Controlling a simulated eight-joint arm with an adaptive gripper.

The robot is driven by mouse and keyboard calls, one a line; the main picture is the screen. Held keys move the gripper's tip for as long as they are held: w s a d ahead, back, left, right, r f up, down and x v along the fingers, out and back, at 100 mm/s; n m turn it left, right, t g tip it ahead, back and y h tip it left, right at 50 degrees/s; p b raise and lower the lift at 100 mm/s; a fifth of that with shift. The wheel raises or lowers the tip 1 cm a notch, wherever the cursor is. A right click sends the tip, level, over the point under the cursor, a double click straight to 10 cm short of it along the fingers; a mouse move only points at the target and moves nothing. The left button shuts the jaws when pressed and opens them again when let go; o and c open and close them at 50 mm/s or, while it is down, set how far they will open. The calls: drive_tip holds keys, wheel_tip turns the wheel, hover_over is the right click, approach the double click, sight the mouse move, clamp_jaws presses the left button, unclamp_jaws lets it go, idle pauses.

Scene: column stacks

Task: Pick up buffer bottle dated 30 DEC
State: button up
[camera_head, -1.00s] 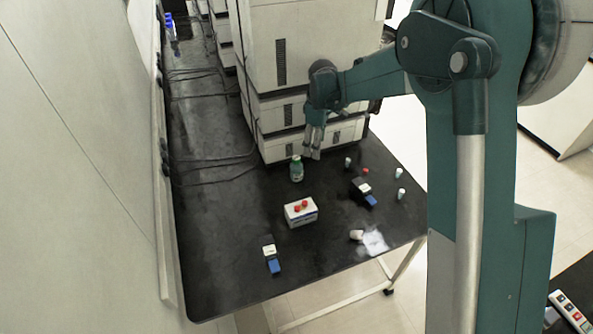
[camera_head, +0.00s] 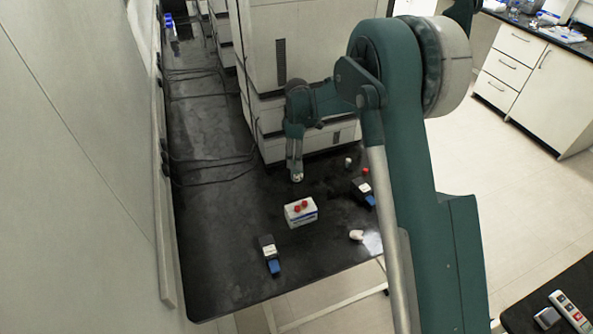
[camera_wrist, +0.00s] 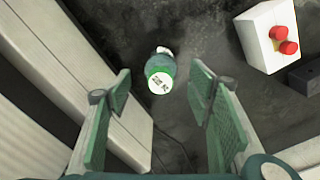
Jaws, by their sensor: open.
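The buffer bottle (camera_wrist: 160,76) has a green body and a white round top with small dark print, too small to read. In the wrist view it stands beyond my gripper (camera_wrist: 160,112), between the lines of the two open fingers and clear of them. In the head view my gripper (camera_head: 296,172) is directly above the bottle and hides most of it; only a little of the bottle's top area shows by the fingertips. My gripper is open and empty.
A white box (camera_head: 300,213) with red caps on it stands in front of the bottle. Blue-and-black devices (camera_head: 270,254) lie at the front and right. A small white container (camera_head: 356,235) lies near the edge. Stacked column units (camera_head: 300,130) stand close behind the bottle.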

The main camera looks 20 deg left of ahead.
drive_tip(key=shift+f, duration=1.3)
drive_tip(key=shift+f, duration=2.6)
drive_tip(key=shift+c, duration=0.3)
drive_tip(key=c, duration=1)
